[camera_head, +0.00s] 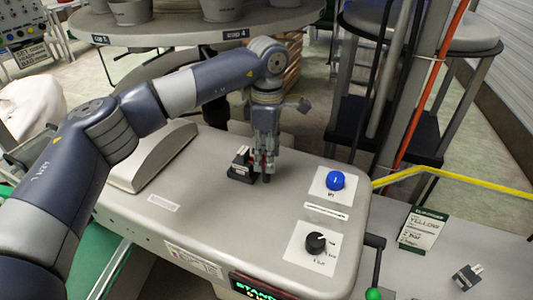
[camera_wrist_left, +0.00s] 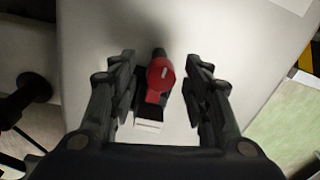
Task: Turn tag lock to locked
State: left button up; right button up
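The tag lock is a small black device with a white label (camera_head: 241,163) on the grey machine top in the head view. In the left wrist view its red round knob with a pale slot mark (camera_wrist_left: 160,73) sits between my fingers, with a white block (camera_wrist_left: 149,124) nearer the palm. My left gripper (camera_head: 266,172) points down over the lock in the head view and hides part of it. In the left wrist view the left gripper (camera_wrist_left: 160,85) is open, with a finger on each side of the knob and visible gaps. My right gripper is not in view.
On the machine top (camera_head: 215,220) stand a blue button (camera_head: 335,181) and a black dial (camera_head: 316,243). A lever with a green knob (camera_head: 374,293) is at its right edge. A round table with cups (camera_head: 130,12) stands behind.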

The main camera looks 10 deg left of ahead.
pick_arm(q)
jog(key=shift+r, duration=0.2)
notch_tip(320, 180, up, 12)
jog(key=shift+w+f, duration=0.2)
dwell(0.3)
